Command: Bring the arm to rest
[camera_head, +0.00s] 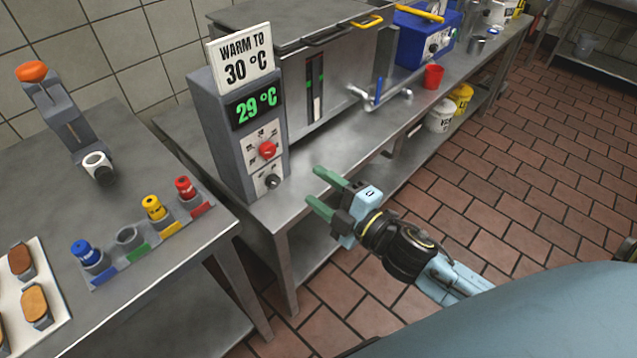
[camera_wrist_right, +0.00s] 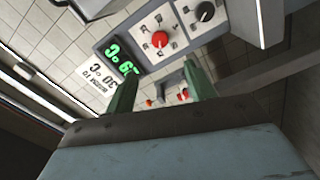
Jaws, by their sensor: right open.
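My right gripper (camera_head: 312,189) is open and empty, with green fingers. It is in front of the grey control box, above the front edge of the steel counter. The wrist view shows its two fingers (camera_wrist_right: 160,92) apart with nothing between them. The control box (camera_head: 238,150) stands upright with a red knob (camera_head: 267,150) and a black knob (camera_head: 272,182). Its display (camera_head: 256,107) reads 29 °C in green, and the sign (camera_head: 241,58) above it says WARM TO 30 °C. The gripper is apart from both knobs. My left gripper is not in view.
A steel vat (camera_head: 340,75) stands behind the box. A red cup (camera_head: 433,76) and blue machine (camera_head: 425,38) stand farther along. The left table holds a nozzle rack (camera_head: 150,238), an orange-topped stand (camera_head: 62,115) and a biscuit tray (camera_head: 50,268). The tiled floor (camera_head: 500,200) is clear on the right.

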